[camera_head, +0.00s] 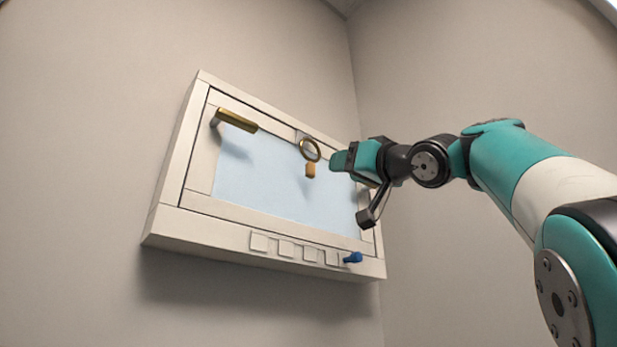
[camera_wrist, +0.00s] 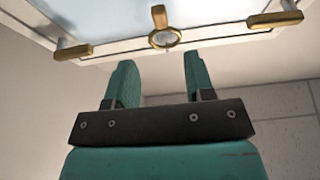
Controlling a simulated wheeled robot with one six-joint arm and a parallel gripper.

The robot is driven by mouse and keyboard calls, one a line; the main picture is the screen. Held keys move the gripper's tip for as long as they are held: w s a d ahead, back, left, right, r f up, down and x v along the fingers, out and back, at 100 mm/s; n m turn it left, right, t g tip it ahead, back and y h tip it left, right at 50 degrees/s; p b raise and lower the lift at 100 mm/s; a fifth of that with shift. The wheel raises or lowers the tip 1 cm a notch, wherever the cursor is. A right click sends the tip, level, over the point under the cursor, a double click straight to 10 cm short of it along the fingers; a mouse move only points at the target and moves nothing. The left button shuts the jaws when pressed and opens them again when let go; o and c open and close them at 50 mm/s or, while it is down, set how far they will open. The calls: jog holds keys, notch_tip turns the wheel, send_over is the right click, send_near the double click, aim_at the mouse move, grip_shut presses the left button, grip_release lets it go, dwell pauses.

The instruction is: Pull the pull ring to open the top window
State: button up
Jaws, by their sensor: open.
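The pull ring (camera_head: 310,150) is a round brass ring at the upper edge of the top window (camera_head: 275,175), a pale blue pane in an off-white frame. A small orange-brown tab (camera_head: 311,171) shows just below the ring. In the wrist view the ring (camera_wrist: 164,38) lies beyond the fingertips, roughly in line with the gap between them. My gripper (camera_head: 338,161) is to the right of the ring in the head view, apart from it. In the wrist view my gripper (camera_wrist: 159,68) has its two teal fingers spread, with nothing between them. The window looks shut.
A brass handle (camera_head: 237,121) sticks out at the frame's upper left. The wrist view shows brass handles on both sides of the ring, left (camera_wrist: 73,51) and right (camera_wrist: 275,19). Several square plates (camera_head: 285,248) and a blue knob (camera_head: 353,257) line the lower frame.

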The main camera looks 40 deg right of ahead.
aim_at(313, 171)
jog(key=p+x, duration=0.6)
jog(key=x, duration=0.5)
jog(key=shift+w+r, duration=0.2)
jog(key=shift+w, duration=0.65)
grip_shut()
